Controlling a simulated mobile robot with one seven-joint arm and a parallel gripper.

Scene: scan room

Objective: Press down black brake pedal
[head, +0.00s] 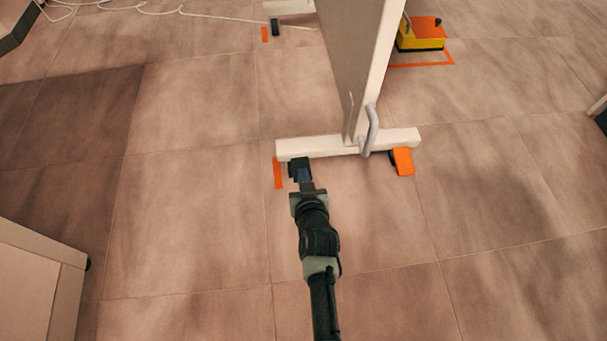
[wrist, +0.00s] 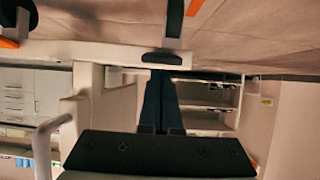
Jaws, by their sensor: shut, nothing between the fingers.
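The black brake pedal (head: 297,165) is at the left end of a white foot bar (head: 325,147) on the floor. In the wrist view the scene is upside down, and the pedal's dark pad (wrist: 162,57) shows against the white bar. My gripper (head: 304,175) is shut and empty, its fingers at the pedal. In the wrist view its fingertips (wrist: 158,72) meet the pad's edge in the picture. I cannot tell whether they touch it or how far the pedal is pressed. My gripper hides part of the pedal in the head view.
An orange pedal (head: 403,161) is at the bar's right end. A pale upright panel (head: 366,70) with a grey handle (head: 371,130) rises from the bar. A yellow and orange box (head: 422,34) stands behind. A white cabinet (head: 35,285) is at lower left. Floor around is mostly clear.

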